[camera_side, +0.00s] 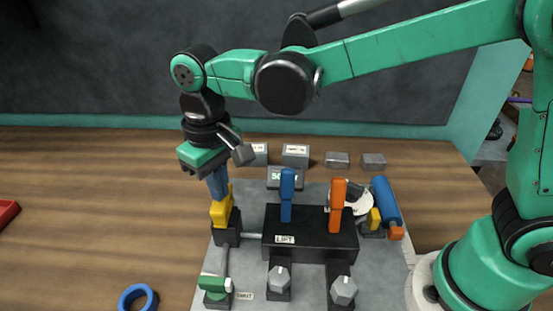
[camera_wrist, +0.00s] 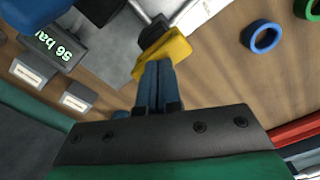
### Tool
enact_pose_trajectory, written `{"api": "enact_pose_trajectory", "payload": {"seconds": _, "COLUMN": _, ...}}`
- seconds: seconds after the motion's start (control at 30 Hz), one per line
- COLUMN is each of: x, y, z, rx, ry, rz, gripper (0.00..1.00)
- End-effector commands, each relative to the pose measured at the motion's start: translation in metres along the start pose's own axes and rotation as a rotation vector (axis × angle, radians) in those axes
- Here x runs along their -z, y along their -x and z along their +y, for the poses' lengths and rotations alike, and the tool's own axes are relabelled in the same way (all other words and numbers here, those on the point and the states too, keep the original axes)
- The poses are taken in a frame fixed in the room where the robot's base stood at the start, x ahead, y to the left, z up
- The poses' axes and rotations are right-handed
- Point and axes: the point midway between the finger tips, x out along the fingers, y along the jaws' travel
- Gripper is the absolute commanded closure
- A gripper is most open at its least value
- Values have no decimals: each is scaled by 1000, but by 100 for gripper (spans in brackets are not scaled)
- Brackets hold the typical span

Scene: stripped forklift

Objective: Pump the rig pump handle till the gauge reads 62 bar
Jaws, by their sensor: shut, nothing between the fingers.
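My gripper (camera_side: 217,190) is shut, with its blue fingers pointing down at the left side of the rig. Its tips meet the top of a yellow handle (camera_side: 222,213) on a dark base, which I take to be the pump handle. In the wrist view the shut fingertips (camera_wrist: 155,66) lie against or just over the yellow handle (camera_wrist: 172,52); I cannot tell if they press on it. The gauge (camera_side: 285,178) stands at the back of the rig, its text too small to read surely there. In the wrist view the gauge (camera_wrist: 62,50) appears to read 56 bar.
A blue lever (camera_side: 287,196) and an orange lever (camera_side: 338,207) stand on a black block right of my gripper. A green-handled valve (camera_side: 214,284) and two grey knobs sit in front. A blue ring (camera_side: 137,298) lies front left. Grey blocks stand behind. The table's left is mostly clear.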

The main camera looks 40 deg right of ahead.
Motion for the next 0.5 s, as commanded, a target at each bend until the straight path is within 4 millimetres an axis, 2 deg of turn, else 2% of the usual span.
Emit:
{"api": "enact_pose_trajectory", "payload": {"seconds": 0.13, "x": 0, "y": -6, "z": 0, "rx": 0, "ry": 0, "rz": 1, "gripper": 100}}
{"api": "enact_pose_trajectory", "payload": {"seconds": 0.23, "x": 0, "y": -4, "z": 0, "rx": 0, "ry": 0, "rz": 1, "gripper": 100}}
{"api": "enact_pose_trajectory", "payload": {"seconds": 0.5, "x": 0, "y": 21, "z": 0, "rx": 0, "ry": 0, "rz": 1, "gripper": 100}}
